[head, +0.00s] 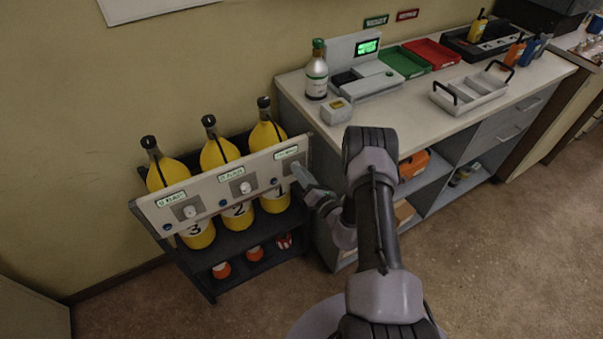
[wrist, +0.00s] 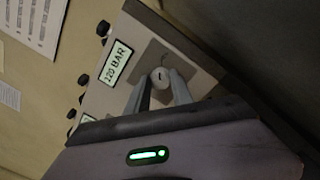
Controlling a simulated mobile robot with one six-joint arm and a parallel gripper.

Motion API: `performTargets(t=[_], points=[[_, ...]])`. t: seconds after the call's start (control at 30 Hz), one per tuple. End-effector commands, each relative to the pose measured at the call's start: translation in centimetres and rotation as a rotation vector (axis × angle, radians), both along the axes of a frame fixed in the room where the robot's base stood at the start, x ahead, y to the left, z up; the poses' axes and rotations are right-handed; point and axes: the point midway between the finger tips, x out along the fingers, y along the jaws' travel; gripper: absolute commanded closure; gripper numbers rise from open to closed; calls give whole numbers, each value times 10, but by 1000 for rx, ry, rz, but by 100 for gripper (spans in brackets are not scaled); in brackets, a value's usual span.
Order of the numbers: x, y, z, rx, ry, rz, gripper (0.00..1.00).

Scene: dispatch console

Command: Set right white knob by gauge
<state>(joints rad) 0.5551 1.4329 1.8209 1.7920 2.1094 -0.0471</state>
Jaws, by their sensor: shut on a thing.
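A white panel (head: 150,210) runs across a dark rack of yellow cylinders. It carries a left white knob (head: 189,211) and a middle white knob (head: 245,188). The right white knob (wrist: 160,75) shows in the wrist view on a grey square plate, with a short dark mark on its face. A display (wrist: 117,63) beside it reads 120 BAR; in the head view this display (head: 287,152) is too small to read. My gripper (wrist: 161,88) is shut on the right knob, one finger on each side. In the head view my gripper (head: 298,172) mostly hides that knob.
Yellow cylinders numbered 3 (head: 195,236), 2 (head: 238,215) and 1 (head: 275,200) stand behind the panel. A workbench (head: 400,112) stands close at the right with a bottle (head: 316,75) near its left end. Open floor lies in front.

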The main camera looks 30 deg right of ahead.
Motion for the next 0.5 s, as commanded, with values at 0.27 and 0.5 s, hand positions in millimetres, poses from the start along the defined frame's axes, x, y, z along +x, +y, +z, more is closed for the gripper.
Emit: performTargets(t=[0.27,0.5], points=[[0,1,-1,98,6,1,100],[0,1,-1,125,7,1,100]])
